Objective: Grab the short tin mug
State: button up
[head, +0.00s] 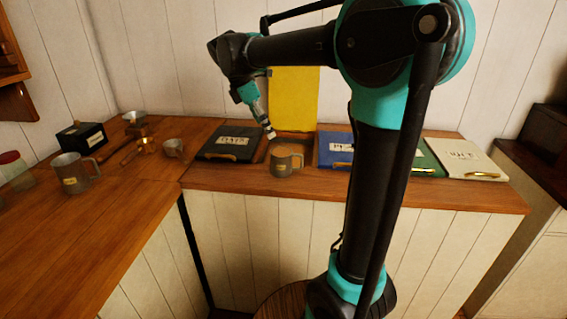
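Three metal mugs show in the head view. One grey mug (284,161) with a tan label and a handle on its right stands on the right counter, at the front of an open compartment. A small, low mug (174,149) stands on the left counter by the corner. A larger, taller labelled mug (72,178) stands further left. I cannot read the labels. My gripper (270,134) points down just above and behind the mug on the right counter, seemingly apart from it. Its fingers are too small to tell whether they are open, and no held thing shows.
A raised yellow lid (293,98) stands behind my gripper. Closed black (230,140), blue (334,145), green (426,160) and white (465,157) lids flank it. A black box (82,137) and copper-coloured utensils (135,148) lie on the left counter, whose front is clear.

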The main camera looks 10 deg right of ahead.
aim_at(283, 160)
jog(key=x, duration=1)
jog(key=shift+d+f, duration=0.15)
jog(key=shift+f, duration=0.15)
jog(key=shift+x, duration=2.6)
jog(key=shift+d, duration=0.1)
jog(key=shift+c, duration=0.5)
jog(key=shift+r, duration=0.1)
jog(key=c, duration=1.5)
